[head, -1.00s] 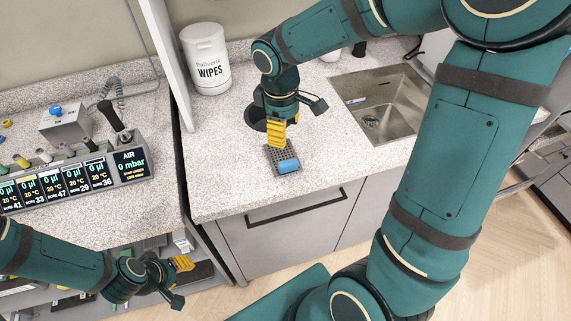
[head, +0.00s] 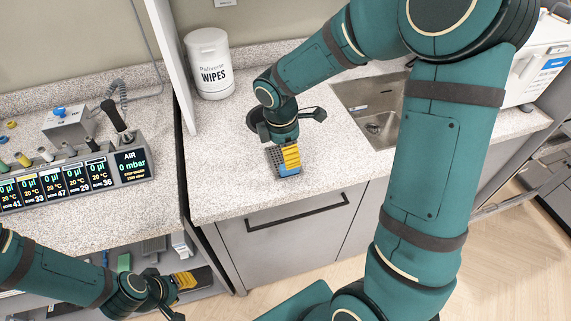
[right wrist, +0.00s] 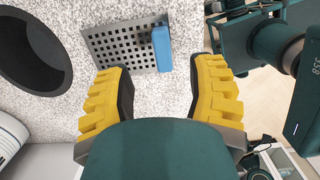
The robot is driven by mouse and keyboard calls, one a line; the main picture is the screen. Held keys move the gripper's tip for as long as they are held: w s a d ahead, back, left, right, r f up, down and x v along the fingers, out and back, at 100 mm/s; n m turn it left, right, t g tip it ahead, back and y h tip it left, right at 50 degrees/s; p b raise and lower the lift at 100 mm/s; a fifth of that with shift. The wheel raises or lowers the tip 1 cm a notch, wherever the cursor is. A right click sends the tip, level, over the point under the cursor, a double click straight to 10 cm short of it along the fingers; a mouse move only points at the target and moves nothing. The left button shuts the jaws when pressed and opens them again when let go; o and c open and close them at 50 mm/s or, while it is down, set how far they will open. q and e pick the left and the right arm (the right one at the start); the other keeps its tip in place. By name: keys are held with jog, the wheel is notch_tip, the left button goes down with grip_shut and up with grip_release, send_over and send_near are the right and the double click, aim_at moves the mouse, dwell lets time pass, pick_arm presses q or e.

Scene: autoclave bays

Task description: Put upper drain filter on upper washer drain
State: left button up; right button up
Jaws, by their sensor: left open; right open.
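The drain filter is a grey perforated plate with a blue handle block (right wrist: 161,48). It lies flat on the speckled counter near its front edge; in the head view its blue part (head: 288,172) shows below my right gripper (head: 291,160). In the right wrist view, my right gripper (right wrist: 160,72) is open, its yellow fingers on either side of the handle's line, with the handle just beyond the tips. Contact is not visible. My left gripper (head: 180,290) is open and empty, low at the left before the shelf. I cannot make out a washer drain.
A dark round opening (right wrist: 32,50) is in the counter beside the filter. A white wipes tub (head: 210,65) stands behind, a steel sink (head: 372,115) to the right. A pump display unit (head: 70,180) stands on the left counter past a partition.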

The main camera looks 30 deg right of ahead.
jog(key=shift+s+d+f+b, duration=0.15)
jog(key=shift+f+b, duration=0.2)
jog(key=shift+f, duration=1.1)
jog(key=shift+s+d+f+b, duration=0.1)
jog(key=shift+f+b, duration=0.2)
jog(key=shift+f, duration=1.15)
jog(key=shift+c, duration=0.4)
grip_shut()
